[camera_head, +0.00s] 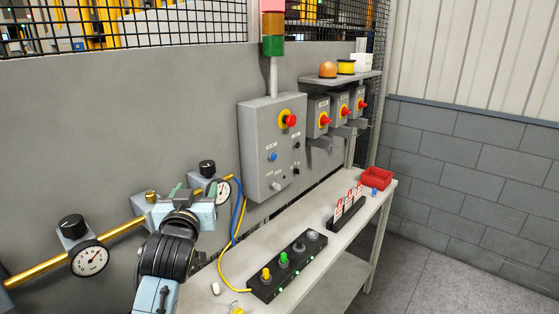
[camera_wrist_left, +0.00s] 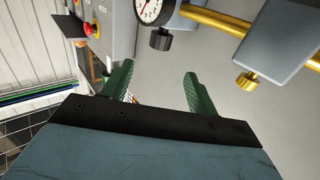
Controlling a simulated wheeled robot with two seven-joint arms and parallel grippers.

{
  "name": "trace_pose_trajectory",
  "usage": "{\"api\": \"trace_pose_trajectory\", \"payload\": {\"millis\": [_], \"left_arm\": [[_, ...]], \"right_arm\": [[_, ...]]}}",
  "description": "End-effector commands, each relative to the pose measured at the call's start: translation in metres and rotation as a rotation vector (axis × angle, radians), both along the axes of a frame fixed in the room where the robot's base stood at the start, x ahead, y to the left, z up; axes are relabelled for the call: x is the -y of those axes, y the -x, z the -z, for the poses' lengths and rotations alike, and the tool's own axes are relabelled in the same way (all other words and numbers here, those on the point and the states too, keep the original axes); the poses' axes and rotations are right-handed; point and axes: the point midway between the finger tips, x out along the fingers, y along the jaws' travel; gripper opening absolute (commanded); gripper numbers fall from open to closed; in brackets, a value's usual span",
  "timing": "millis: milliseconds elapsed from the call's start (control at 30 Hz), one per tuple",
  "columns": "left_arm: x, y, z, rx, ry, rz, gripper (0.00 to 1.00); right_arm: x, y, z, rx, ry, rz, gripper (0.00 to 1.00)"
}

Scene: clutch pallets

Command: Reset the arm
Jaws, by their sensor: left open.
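My left arm reaches up from the bottom of the head view, and its gripper (camera_head: 182,190) is in front of the grey wall by the brass pipe. In the left wrist view the two green fingers of the left gripper (camera_wrist_left: 158,85) stand apart with nothing between them. A round gauge (camera_wrist_left: 152,10) and a brass pipe (camera_wrist_left: 215,22) with a small brass knob (camera_wrist_left: 248,82) show beyond the fingers; I cannot tell how far away they are. My right gripper is in neither view.
A grey control box (camera_head: 270,148) with a red button hangs on the wall. Below, a bench (camera_head: 330,250) holds a black button strip (camera_head: 288,266), a rack of red-and-white tags (camera_head: 347,208) and a red bin (camera_head: 377,179). A blue and a yellow cable run beside my gripper. Open floor lies right.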

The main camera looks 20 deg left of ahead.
Motion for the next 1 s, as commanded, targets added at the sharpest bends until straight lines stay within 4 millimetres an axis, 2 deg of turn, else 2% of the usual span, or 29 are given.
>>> {"api": "trace_pose_trajectory", "payload": {"millis": [67, 133, 167, 267, 367, 400, 500, 600, 700, 900, 967, 1000], "left_arm": [[0.001, 0.001, 0.002, -0.007, 0.001, 0.001, 0.59], [0.004, 0.005, 0.013, -0.043, 0.003, 0.009, 0.59], [0.006, 0.009, 0.022, -0.07, 0.006, 0.014, 0.59], [0.019, 0.031, 0.066, -0.218, 0.019, 0.048, 0.59], [0.04, 0.071, 0.124, -0.434, 0.034, 0.104, 0.59], [0.049, 0.091, 0.146, -0.524, 0.041, 0.13, 0.59], [0.07, 0.138, 0.188, -0.721, 0.054, 0.197, 0.59], [0.086, 0.181, 0.217, -0.879, 0.064, 0.256, 0.59], [0.099, 0.219, 0.236, -1.009, 0.073, 0.309, 0.59], [0.121, 0.291, 0.259, -1.235, 0.09, 0.413, 0.59], [0.126, 0.309, 0.264, -1.292, 0.094, 0.441, 0.59], [0.126, 0.301, 0.282, -1.287, 0.093, 0.435, 0.59]], "right_arm": [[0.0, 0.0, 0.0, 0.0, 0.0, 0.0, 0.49], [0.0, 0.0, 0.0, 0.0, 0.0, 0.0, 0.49], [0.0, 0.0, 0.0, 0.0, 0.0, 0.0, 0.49], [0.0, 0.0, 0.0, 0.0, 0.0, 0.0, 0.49], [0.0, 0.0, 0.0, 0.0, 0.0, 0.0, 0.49], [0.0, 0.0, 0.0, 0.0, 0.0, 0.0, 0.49], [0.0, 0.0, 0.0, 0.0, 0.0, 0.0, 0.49], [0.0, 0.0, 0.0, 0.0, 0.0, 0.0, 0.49], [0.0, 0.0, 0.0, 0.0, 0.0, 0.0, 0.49], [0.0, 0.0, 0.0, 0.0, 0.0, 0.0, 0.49], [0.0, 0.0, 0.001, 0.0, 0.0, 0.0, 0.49], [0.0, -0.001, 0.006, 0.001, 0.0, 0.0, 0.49]]}}
